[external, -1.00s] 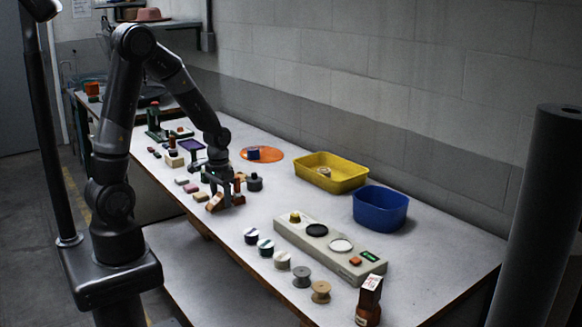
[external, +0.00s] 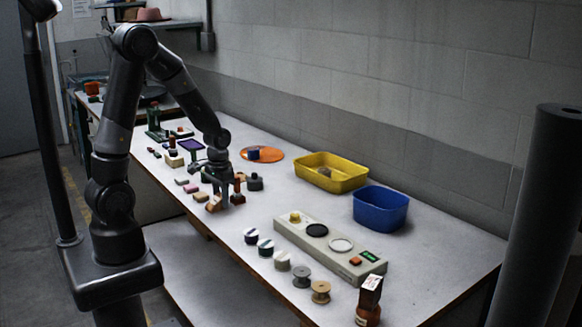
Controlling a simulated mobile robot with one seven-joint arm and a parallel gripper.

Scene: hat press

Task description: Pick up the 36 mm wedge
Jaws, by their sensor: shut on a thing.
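My gripper (external: 220,197) is low over the front part of the table, left of the long beige panel. It is shut on a small tan wooden piece (external: 213,205), which appears to be the 36 mm wedge; its size marking cannot be read. The piece shows at the front of the fingers, at or just above the table top. The fingers hide part of it. A dark red-brown upright piece (external: 238,192) stands close to the right of the gripper.
Small pastel blocks (external: 190,188) lie left of the gripper, and a dark round weight (external: 255,183) stands right of it. Several spools (external: 301,277) line the front edge. A yellow bin (external: 345,181), a blue bin (external: 380,222) and the beige panel (external: 290,238) occupy the right side.

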